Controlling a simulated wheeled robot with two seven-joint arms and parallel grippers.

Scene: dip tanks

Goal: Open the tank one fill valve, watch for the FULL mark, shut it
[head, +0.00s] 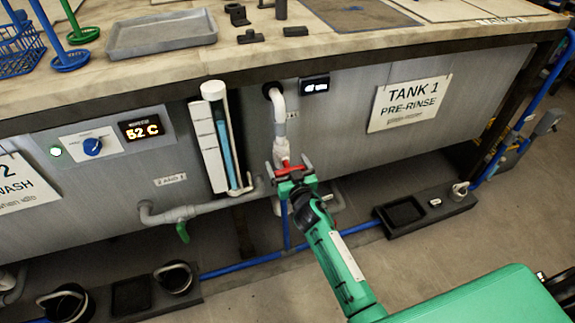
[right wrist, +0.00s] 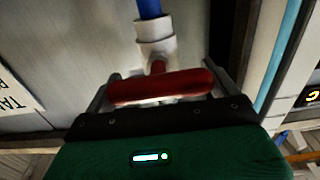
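The tank one fill valve has a red T-handle (head: 291,169) below a white pipe on the grey tank front, left of the TANK 1 PRE-RINSE sign (head: 408,103). My right gripper (head: 294,172) is at this handle. In the right wrist view the red handle (right wrist: 160,87) lies lengthwise between the two spread fingers (right wrist: 163,92), its ends close to both; I cannot tell whether they press on it. A sight tube (head: 226,140) with blue liquid stands left of the valve. Its FULL mark is not readable. My left gripper is not in view.
A small dark display (head: 315,86) sits right of the pipe. Tank 2's panel (head: 141,129) reads 52 C. A green-handled valve (head: 183,232) is at lower left. A grey tray (head: 161,34) lies on the bench top. Blue pipe (head: 240,266) and black floor trays (head: 404,212) run along the floor.

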